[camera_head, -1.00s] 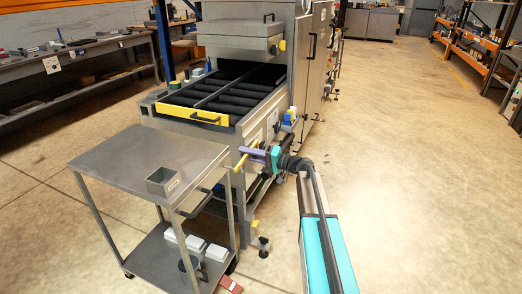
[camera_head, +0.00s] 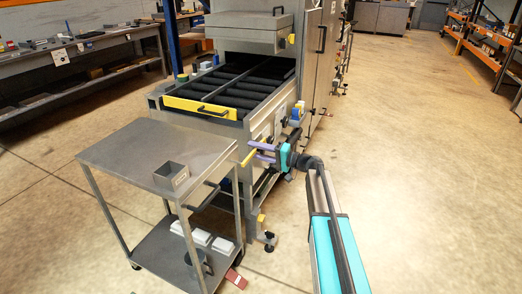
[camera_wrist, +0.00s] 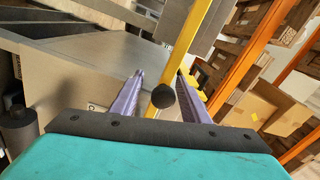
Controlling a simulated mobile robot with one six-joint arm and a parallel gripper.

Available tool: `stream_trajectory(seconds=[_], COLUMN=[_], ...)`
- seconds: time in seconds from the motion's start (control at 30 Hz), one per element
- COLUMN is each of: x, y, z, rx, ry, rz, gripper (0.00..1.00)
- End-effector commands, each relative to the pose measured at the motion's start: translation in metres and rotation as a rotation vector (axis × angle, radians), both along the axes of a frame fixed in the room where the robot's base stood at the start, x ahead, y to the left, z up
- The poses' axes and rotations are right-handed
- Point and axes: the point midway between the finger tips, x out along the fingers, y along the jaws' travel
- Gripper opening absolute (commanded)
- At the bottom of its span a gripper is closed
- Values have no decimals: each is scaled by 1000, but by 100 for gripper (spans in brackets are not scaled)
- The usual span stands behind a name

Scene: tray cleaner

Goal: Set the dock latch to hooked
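The dock latch is a yellow bar (camera_head: 251,156) at the near right corner of the machine, beside the cart. It stands tilted in the head view. In the wrist view the yellow bar (camera_wrist: 189,45) runs down to a round black knob (camera_wrist: 163,96). My gripper (camera_head: 258,151) has two purple fingers, which are spread apart. In the wrist view my gripper (camera_wrist: 160,78) has the bar's knob end between its fingers, closer to the right one. A gap shows on the left side. I cannot tell whether the right finger touches the bar. The latch's catch is not clear.
A grey cart (camera_head: 120,160) with a small open box (camera_head: 171,176) stands left of my gripper. The machine's roller bed with a yellow-fronted tray edge (camera_head: 190,106) is behind it. Open floor (camera_head: 400,130) lies to the right.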

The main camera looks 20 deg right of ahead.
Motion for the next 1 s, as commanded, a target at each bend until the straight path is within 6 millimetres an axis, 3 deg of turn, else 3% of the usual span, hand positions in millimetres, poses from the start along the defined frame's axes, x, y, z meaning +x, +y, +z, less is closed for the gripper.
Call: stream_trajectory(seconds=[0.47,1.0], x=[-6,-56], y=[-3,-62], z=[1,1], rx=[0,0], ry=[-2,-1], rz=[7,4], gripper=[41,41])
